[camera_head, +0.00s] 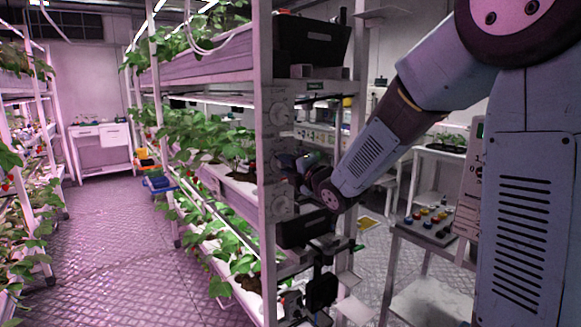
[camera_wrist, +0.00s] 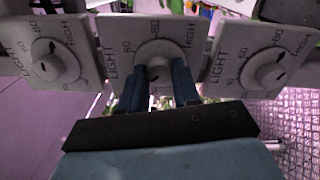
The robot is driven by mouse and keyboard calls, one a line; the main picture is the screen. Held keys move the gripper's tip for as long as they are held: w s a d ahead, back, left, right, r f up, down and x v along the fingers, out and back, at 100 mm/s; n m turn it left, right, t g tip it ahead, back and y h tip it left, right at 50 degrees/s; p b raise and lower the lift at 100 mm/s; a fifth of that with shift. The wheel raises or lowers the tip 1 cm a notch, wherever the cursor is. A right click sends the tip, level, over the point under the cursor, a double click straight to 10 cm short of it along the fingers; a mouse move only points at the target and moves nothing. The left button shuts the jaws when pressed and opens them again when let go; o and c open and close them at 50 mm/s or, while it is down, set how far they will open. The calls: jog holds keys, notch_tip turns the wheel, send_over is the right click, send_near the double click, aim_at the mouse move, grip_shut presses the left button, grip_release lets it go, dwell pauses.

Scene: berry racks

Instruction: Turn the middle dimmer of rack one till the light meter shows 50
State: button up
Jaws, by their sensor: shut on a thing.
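Three white dimmer plates marked LIGHT and HIGH sit side by side in the wrist view: the left dimmer (camera_wrist: 52,66), the middle dimmer (camera_wrist: 155,29) and the right dimmer (camera_wrist: 268,68). My gripper (camera_wrist: 158,82) has its two dark blue fingers on either side of the middle knob (camera_wrist: 158,60), shut on it. The fingers hide the lower part of that dial, and I cannot read its setting. In the head view my gripper (camera_head: 297,168) is at the end post of the near rack (camera_head: 264,150), between an upper dimmer (camera_head: 280,112) and a lower one (camera_head: 282,206). No light meter reading is legible.
Plant shelves (camera_head: 225,185) run back along the rack, with another rack at the far left. A black bin (camera_head: 310,42) is above my gripper. A small table (camera_head: 425,230) with coloured knobs stands right. The aisle floor (camera_head: 105,240) is clear.

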jog(key=shift+f, duration=0.15)
jog(key=o, duration=0.8)
jog(key=shift+o, duration=1.3)
